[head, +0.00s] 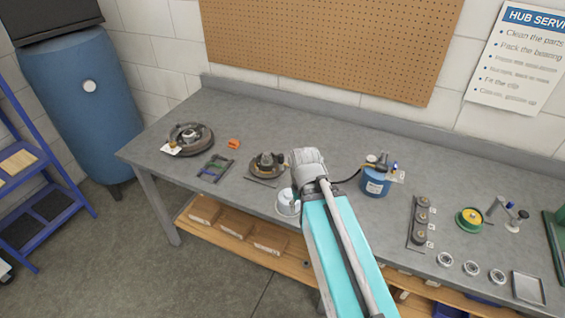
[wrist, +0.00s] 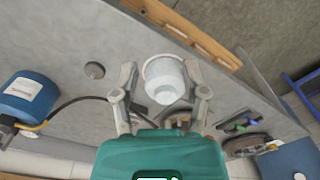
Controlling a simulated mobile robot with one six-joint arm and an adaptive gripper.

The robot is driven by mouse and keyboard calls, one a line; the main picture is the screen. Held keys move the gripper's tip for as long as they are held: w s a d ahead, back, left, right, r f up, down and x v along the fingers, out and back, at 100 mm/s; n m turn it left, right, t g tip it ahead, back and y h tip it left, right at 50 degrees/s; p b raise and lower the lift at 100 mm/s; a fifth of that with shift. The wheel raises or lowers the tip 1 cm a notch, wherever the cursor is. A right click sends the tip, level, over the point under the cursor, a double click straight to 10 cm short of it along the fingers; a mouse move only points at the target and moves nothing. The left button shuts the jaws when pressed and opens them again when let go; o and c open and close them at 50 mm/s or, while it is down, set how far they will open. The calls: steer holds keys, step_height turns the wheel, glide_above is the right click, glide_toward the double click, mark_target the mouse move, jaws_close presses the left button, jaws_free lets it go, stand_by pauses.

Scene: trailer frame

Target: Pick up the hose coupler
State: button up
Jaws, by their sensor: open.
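A blue pot (head: 374,183) with brass and dark fittings stands on the bench right of my arm; it is at the left in the wrist view (wrist: 28,97). A dark hose (wrist: 80,101) runs from it towards my gripper and passes out of sight behind it. I cannot make out the hose coupler for certain; the hose's far end is hidden. My gripper (wrist: 161,75) is open and points down. A white round cup-like part (wrist: 163,74) shows between its fingers; I cannot tell whether they touch it. That part is partly visible left of my arm in the head view (head: 287,203).
A hub on a dark base (head: 266,168) and a larger drum (head: 188,139) stand on the bench to the left. Bearings (head: 471,267) and a green reel (head: 469,219) are at right. A pegboard wall (head: 340,40) stands behind.

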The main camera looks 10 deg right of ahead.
steer(key=shift+o, duration=1.2)
steer(key=shift+w, duration=0.1)
step_height(320, 180, up, 6)
steer(key=r+m+p, duration=0.1)
steer(key=m+p, duration=0.6)
steer(key=m, duration=1.3)
glide_above(281, 154)
steer(key=shift+f, duration=0.25)
steer(key=shift+f+b, duration=0.1)
steer(key=shift+b, duration=0.25)
step_height(281, 154, down, 8)
steer(key=b, duration=0.8)
steer(key=shift+a+f, duration=0.1)
steer(key=shift+f, duration=0.15)
steer(key=shift+f+b, duration=0.15)
steer(key=shift+b, duration=0.2)
